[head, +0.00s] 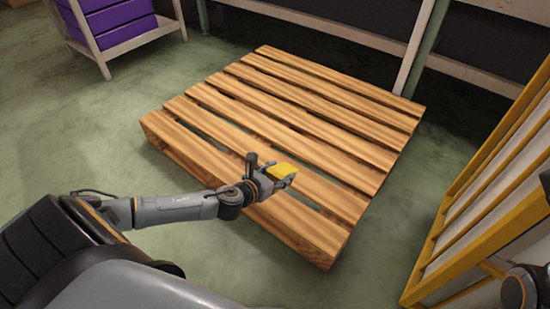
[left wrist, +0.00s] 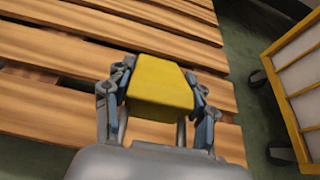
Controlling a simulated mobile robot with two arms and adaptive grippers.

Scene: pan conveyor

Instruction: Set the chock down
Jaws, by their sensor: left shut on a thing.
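The chock is a small yellow block (head: 281,171) with a sloped shape. My left gripper (head: 277,178) is shut on it, and the chock shows between the two fingers in the left wrist view (left wrist: 160,85). The gripper and chock are over the near right part of a wooden pallet (head: 285,105), which lies on the floor. I cannot tell for sure whether the chock touches the slats. My right gripper is out of view; only a bit of my right arm shows at the lower right edge of the head view.
A yellow-framed cart with pale panels (head: 490,200) stands to the right; its dark wheels show in the left wrist view. A rack with purple bins (head: 110,18) stands at the back left. A pale rail (head: 330,30) runs behind the pallet. Green floor is clear left of the pallet.

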